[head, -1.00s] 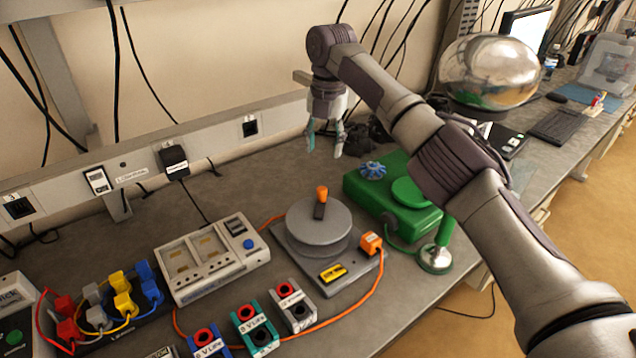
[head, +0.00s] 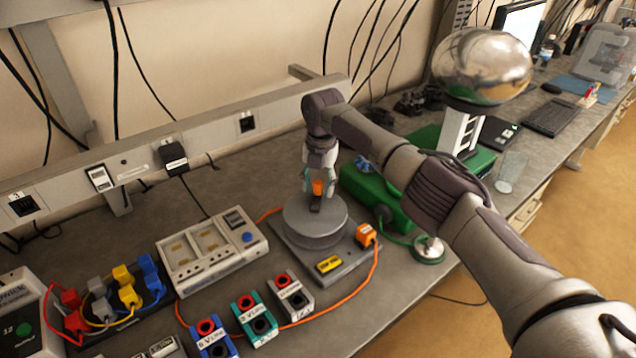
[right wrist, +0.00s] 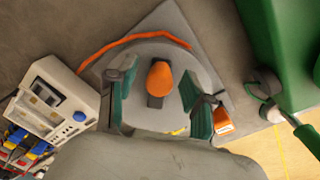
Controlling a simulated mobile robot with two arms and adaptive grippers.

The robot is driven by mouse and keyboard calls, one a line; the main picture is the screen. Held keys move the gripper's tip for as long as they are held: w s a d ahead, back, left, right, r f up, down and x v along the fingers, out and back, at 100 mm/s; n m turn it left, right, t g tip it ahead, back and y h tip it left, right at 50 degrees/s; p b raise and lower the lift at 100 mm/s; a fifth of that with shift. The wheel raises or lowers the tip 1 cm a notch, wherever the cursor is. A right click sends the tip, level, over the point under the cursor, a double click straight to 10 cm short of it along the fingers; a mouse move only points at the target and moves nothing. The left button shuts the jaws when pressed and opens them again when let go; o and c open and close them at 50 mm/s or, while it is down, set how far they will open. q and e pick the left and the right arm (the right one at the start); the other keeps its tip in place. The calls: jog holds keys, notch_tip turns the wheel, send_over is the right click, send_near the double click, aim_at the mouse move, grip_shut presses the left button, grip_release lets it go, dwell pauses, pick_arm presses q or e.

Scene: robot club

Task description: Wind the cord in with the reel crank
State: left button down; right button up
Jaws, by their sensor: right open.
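The grey cord reel (head: 318,220) sits on a flat grey base plate (head: 345,265) on the bench. Its crank has an orange knob (head: 318,187) standing on top. The orange cord (head: 375,285) runs from an orange plug (head: 366,235) around the front of the plate. My right gripper (head: 318,184) is above the reel, its fingers on either side of the knob. In the right wrist view the open fingers (right wrist: 158,98) straddle the orange knob (right wrist: 159,78), with gaps on both sides. My left gripper is not in view.
A grey instrument box (head: 212,250) stands left of the reel. Several coloured terminal blocks (head: 255,318) stand in front. The wall rail (head: 215,143) runs behind.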

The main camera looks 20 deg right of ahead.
jog(key=shift+c, duration=1.2)
grip_shut()
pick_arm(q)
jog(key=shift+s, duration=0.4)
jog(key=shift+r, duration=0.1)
pick_arm(e)
jog(key=shift+r, duration=0.1)
